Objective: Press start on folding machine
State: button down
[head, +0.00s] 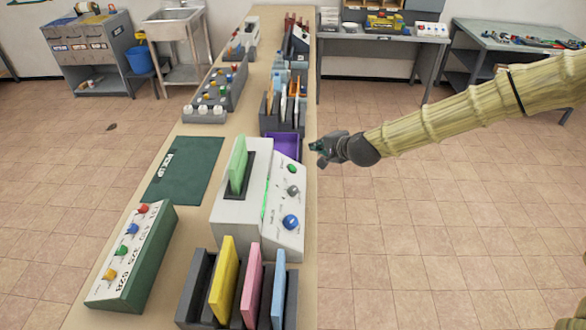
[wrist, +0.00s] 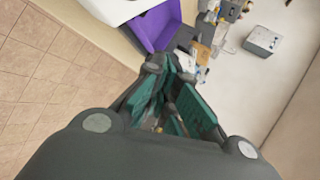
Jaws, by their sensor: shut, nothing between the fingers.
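The white folding machine (head: 237,212) stands on the long table with a green sheet (head: 238,165) upright in its dark slot. Its sloped right panel carries a green button (head: 292,168), a grey knob (head: 293,190) and a blue button (head: 290,222); the panel lettering is too small to read. My gripper (head: 316,153) is shut and empty, just right of the table edge and to the upper right of the panel, apart from the machine. In the wrist view my gripper's teal-padded fingers (wrist: 172,75) point toward the purple tray, and the buttons are out of view.
A purple tray (head: 284,144) sits behind the machine; it also shows in the wrist view (wrist: 153,28). A rack of coloured folders (head: 230,285) stands in front, a green button box (head: 134,255) and dark mat (head: 182,170) at left. Floor right of the table is clear.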

jog(key=shift+a+f+b, duration=0.55)
jog(key=shift+a+f, duration=0.25)
jog(key=shift+f, duration=0.3)
jog(key=shift+a+f+b, duration=0.6)
jog(key=shift+a+f, duration=0.15)
jog(key=shift+f, duration=0.4)
jog(key=shift+a+f+b, duration=0.55)
jog(key=shift+a+f, duration=0.25)
jog(key=shift+f, duration=0.3)
jog(key=shift+f, duration=0.1)
jog(key=shift+a+f+b, duration=0.2)
jog(key=shift+a+b, duration=0.05)
jog(key=shift+b, duration=0.15)
jog(key=shift+a+f+b, duration=0.2)
jog(key=shift+f+b, duration=0.1)
jog(key=shift+d+r, duration=0.1)
jog(key=shift+r, duration=0.05)
jog(key=shift+d+r+p, duration=0.3)
jog(key=shift+d+r, duration=0.05)
jog(key=shift+r, duration=0.2)
jog(key=shift+d+r+p, duration=0.5)
jog(key=shift+d+r, duration=0.25)
jog(key=shift+r, duration=0.3)
jog(key=shift+d+r+p, duration=0.45)
jog(key=shift+d+r, duration=0.25)
jog(key=shift+r, duration=0.3)
